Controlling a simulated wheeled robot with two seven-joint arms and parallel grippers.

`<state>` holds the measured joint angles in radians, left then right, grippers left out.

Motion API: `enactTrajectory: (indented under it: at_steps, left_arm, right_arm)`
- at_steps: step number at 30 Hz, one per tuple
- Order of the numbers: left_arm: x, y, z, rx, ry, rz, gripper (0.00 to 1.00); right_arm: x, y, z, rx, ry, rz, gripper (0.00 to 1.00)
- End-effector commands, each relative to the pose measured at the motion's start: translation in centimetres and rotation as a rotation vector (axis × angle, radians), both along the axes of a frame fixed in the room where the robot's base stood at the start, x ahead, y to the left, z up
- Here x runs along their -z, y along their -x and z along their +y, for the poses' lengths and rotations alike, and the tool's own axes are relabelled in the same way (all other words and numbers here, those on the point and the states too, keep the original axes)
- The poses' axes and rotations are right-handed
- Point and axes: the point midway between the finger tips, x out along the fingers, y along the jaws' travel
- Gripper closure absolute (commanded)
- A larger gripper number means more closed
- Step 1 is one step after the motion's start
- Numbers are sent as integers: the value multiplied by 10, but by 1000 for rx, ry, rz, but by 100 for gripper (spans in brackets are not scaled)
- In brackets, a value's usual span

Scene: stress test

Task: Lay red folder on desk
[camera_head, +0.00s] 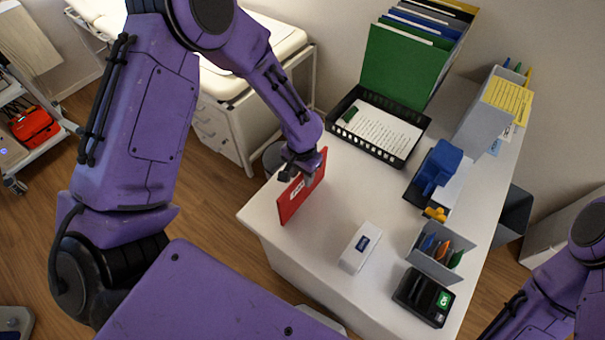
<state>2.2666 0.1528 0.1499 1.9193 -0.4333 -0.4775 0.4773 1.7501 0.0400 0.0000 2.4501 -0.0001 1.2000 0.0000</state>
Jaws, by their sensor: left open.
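The red folder (302,192) with a white label stands on edge, tilted, at the left part of the white desk (330,213). My left gripper (299,172) is at the folder's upper edge and is open. I cannot tell whether its fingers are around the folder or only beside it, or whether they touch it. Part of the folder's top is hidden by the gripper. Of my right arm only purple links show at the lower right, and its gripper is out of view.
A black tray (408,158) with paper and a green folder (400,68) stand at the back. A white box (360,248), a pen holder (435,255), a black card terminal (424,297) and a blue item (437,166) stand to the right. The desk's middle is clear.

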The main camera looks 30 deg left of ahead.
Motion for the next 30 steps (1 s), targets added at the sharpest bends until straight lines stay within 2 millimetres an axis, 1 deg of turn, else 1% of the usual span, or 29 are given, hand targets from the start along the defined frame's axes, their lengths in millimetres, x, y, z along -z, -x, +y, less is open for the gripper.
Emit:
enactTrajectory:
  at_steps: [2,5,6,7,12,15,18,20,30]
  left_arm:
    - [-13,-1,0,-1,0,-3,59]
    - [-38,-1,0,1,1,-4,59]
    - [-42,-2,0,-1,1,-7,59]
    - [-50,-2,0,-1,1,-7,59]
    - [-93,-2,0,0,1,-6,59]
    - [-109,-1,0,0,0,-3,59]
    - [-119,-1,0,0,0,-1,59]
    - [-122,-1,0,0,0,-1,59]
    - [-122,-1,0,0,0,0,59]
  right_arm:
    - [-8,0,0,0,0,0,66]
    - [-22,0,0,0,0,0,66]
    - [-15,0,0,0,1,-1,66]
    - [-14,0,0,0,1,-1,66]
    - [-13,0,0,0,0,0,66]
    - [-13,0,0,0,0,0,66]
    - [-13,0,0,0,0,0,66]
    - [-13,0,0,0,0,0,66]
    - [-13,0,0,0,0,0,66]
